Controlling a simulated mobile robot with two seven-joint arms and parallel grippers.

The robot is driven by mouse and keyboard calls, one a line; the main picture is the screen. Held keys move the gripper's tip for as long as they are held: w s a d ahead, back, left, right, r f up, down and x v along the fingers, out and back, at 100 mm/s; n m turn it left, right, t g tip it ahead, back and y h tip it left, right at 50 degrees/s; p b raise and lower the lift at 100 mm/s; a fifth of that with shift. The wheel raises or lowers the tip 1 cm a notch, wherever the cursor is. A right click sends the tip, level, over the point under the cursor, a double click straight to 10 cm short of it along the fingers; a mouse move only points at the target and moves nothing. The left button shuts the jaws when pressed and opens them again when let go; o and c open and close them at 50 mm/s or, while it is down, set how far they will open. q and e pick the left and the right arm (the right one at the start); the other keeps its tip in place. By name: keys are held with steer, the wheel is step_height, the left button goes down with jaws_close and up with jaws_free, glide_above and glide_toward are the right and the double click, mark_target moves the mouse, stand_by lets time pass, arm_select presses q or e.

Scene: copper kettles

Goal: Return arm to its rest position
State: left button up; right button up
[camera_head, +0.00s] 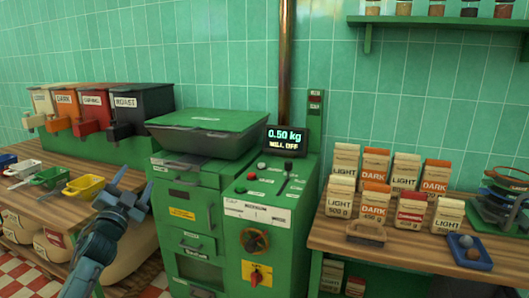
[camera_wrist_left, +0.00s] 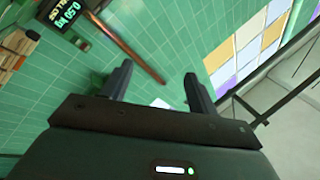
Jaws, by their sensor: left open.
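My left arm comes in from the lower left in the head view. Its gripper (camera_head: 124,200) is raised in front of the left wooden counter, left of the green mill, and seems to touch nothing. In the left wrist view the two dark fingers of this gripper (camera_wrist_left: 158,88) stand well apart with nothing between them. The green tiled wall and a copper pipe (camera_wrist_left: 125,45) show beyond the fingers. My right gripper is in neither view.
The green mill (camera_head: 270,211) with its 0.50 kg display (camera_head: 286,138) stands centre. The left counter (camera_head: 75,160) holds dispensers and scoops, including a yellow scoop (camera_head: 85,186). The right counter (camera_head: 390,246) holds several coffee bags (camera_head: 373,203) and a blue tray (camera_head: 469,251).

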arm_select(q)
steer(key=a+f+n+g+y, duration=0.3)
steer(key=f+n+g, duration=0.2)
steer(key=f+n, duration=0.2)
steer(key=s+d+f+m+g+h, duration=0.1)
steer(key=s+d+f, duration=0.4)
steer(key=f, duration=0.3)
steer(key=s+d+f+g+h, duration=0.1)
steer(key=s+d+f, duration=0.3)
steer(key=s+f, duration=0.3)
steer(key=s+d+f+g+h, duration=0.1)
steer(key=s+d+f, duration=0.3)
steer(key=s, duration=0.5)
steer(key=s+d+f+g+h, duration=0.1)
steer(key=s+d+f, duration=0.2)
steer(key=s, duration=0.6)
steer(key=s+d+f+g+h, duration=0.1)
steer(key=s+d+f, duration=0.3)
steer(key=s, duration=0.4)
steer(key=shift+s+d+f+n+g, duration=0.4)
steer(key=shift+d+g, duration=0.2)
steer(key=shift+d, duration=0.15)
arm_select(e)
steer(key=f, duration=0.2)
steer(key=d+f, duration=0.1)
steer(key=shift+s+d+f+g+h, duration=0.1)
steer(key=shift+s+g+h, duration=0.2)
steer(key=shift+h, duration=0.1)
